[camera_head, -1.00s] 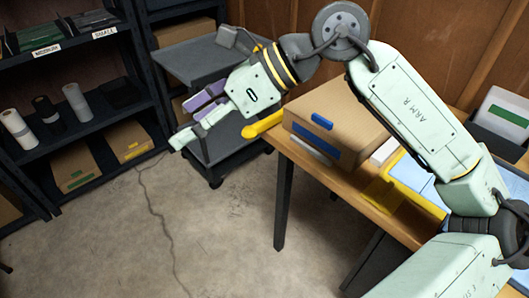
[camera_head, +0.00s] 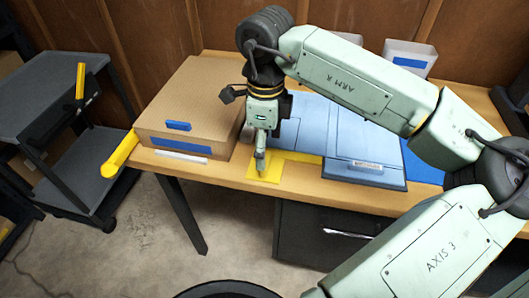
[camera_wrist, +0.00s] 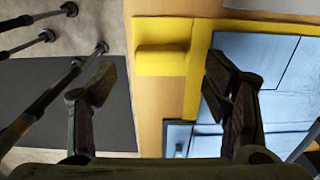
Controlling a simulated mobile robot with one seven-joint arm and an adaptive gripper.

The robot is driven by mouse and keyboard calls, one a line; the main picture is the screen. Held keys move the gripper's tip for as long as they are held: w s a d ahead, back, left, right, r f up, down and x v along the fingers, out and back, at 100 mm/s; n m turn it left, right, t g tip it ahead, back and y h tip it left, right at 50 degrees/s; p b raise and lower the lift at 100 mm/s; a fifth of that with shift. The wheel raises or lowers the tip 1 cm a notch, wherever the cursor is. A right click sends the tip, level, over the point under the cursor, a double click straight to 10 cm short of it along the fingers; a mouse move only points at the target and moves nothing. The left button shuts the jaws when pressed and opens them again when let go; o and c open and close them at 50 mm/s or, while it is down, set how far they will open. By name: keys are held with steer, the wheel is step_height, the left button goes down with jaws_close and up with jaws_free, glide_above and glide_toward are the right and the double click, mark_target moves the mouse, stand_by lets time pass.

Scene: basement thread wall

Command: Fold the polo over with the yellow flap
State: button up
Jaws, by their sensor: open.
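The yellow flap (camera_head: 300,157) lies along the left and front side of the light blue polo (camera_head: 312,112) on the wooden table. Its yellow tab (camera_head: 262,192) is at the front left corner, near the table's front edge. In the wrist view a raised yellow grip (camera_wrist: 162,61) on the tab shows between my fingertips. My gripper (camera_head: 260,170) points down over the tab; its fingers (camera_wrist: 160,78) are open, one on each side of the grip. Whether they touch it, I cannot tell. The polo lies flat to the right; my arm hides part of it.
A cardboard box (camera_head: 190,110) with blue labels stands close on the left. A yellow bar (camera_head: 119,154) sticks out at the table's left corner. White bins (camera_head: 408,57) stand at the back. A grey cart (camera_head: 50,95) is left of the table.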

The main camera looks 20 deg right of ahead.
steer(key=shift+f+p, duration=0.3)
steer(key=shift+f, duration=1.8)
steer(key=shift+c, duration=0.2)
jaws_close()
